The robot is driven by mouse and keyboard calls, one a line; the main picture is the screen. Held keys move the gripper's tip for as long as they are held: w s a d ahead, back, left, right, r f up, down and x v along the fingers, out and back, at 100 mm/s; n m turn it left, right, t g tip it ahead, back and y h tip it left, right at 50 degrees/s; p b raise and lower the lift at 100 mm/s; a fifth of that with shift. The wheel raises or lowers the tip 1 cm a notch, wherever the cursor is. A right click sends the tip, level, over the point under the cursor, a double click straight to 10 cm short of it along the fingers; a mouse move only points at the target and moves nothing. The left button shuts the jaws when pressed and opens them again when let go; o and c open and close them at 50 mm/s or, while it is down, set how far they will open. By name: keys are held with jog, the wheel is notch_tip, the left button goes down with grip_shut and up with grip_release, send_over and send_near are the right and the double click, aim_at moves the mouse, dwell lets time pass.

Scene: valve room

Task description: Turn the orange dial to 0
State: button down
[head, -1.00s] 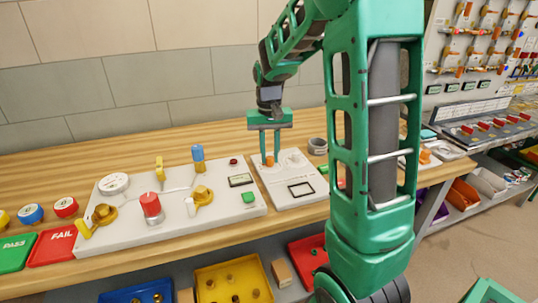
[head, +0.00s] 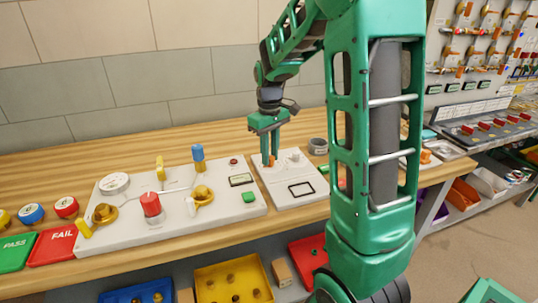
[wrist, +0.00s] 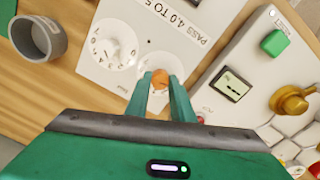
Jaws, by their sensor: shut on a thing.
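The orange dial (head: 271,161) stands on the white panel (head: 306,201) on the bench. In the wrist view the orange dial (wrist: 160,79) sits between the two green fingertips. My gripper (head: 269,158) points down at it and is shut on it; it also shows in the wrist view (wrist: 160,84). A white numbered scale surrounds the dial, but the fingers hide part of it, so I cannot read the dial's setting. A second white dial with a numbered scale (wrist: 115,48) is beside it in the wrist view.
A grey cup (head: 318,146) stands close behind the panel. To the left is a wider board (head: 240,208) with valves, a red knob (head: 151,204), a green button (head: 249,197) and a small display (head: 241,180). Wood bench behind is clear.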

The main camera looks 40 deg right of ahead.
jog(key=shift+s+f, duration=0.1)
jog(key=shift+s, duration=0.1)
jog(key=c, duration=1.5)
grip_release()
jog(key=shift+c, duration=0.2)
jog(key=shift+w, duration=0.1)
jog(key=shift+r, duration=0.25)
notch_tip(320, 180, up, 10)
jog(key=shift+r, duration=0.15)
jog(key=shift+a, duration=0.1)
jog(key=s+a+f+m, duration=0.1)
jog(key=s+f+m, duration=0.3)
jog(key=s, duration=1)
jog(key=s+a+f+m, duration=0.1)
jog(key=s+f+m, duration=0.3)
jog(key=s, duration=1)
jog(key=shift+s, duration=0.15)
